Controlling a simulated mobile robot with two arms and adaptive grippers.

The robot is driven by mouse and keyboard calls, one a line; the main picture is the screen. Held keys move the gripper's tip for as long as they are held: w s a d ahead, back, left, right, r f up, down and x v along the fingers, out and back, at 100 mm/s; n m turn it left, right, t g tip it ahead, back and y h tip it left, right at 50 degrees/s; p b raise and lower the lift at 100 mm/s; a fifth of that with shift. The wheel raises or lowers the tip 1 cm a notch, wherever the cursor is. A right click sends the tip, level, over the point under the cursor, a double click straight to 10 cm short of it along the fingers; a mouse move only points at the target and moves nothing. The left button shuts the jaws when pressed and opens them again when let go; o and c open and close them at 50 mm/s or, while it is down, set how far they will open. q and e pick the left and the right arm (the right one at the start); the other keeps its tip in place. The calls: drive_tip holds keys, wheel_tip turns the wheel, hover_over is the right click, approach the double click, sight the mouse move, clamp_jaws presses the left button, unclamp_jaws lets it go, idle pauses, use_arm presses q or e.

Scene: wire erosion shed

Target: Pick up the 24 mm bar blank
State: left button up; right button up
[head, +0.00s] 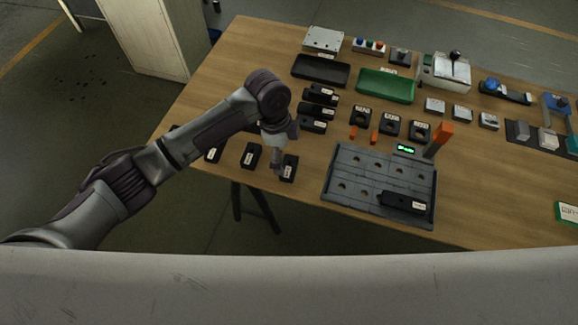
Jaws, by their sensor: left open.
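Several dark blocks with white labels lie on the wooden table; the labels are too small to read, so I cannot tell which is the 24 mm bar blank. One block (290,167) lies at the near edge, with another block (252,156) and a third (214,152) to its left. My left gripper (278,168) points down, open, at the left side of the nearest-right block and partly covers it. I cannot tell whether it touches the block. My right gripper is out of view.
Three more dark labelled blocks (313,124) lie behind my gripper. A grey plate fixture (345,190) with a dark block (402,201) on it is to the right. A black tray (321,70) and a green tray (386,86) stand behind.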

sight(289, 166)
use_arm(q)
drive_tip(key=f, duration=0.3)
drive_tip(key=d+f, duration=0.1)
drive_tip(key=f, duration=0.1)
drive_tip(key=shift+s+p, duration=0.3)
drive_tip(key=shift+p, duration=0.1)
drive_tip(key=shift+r, duration=0.1)
drive_tip(key=c, duration=1.5)
drive_tip(key=shift+c, duration=0.8)
drive_tip(key=shift+r, duration=0.15)
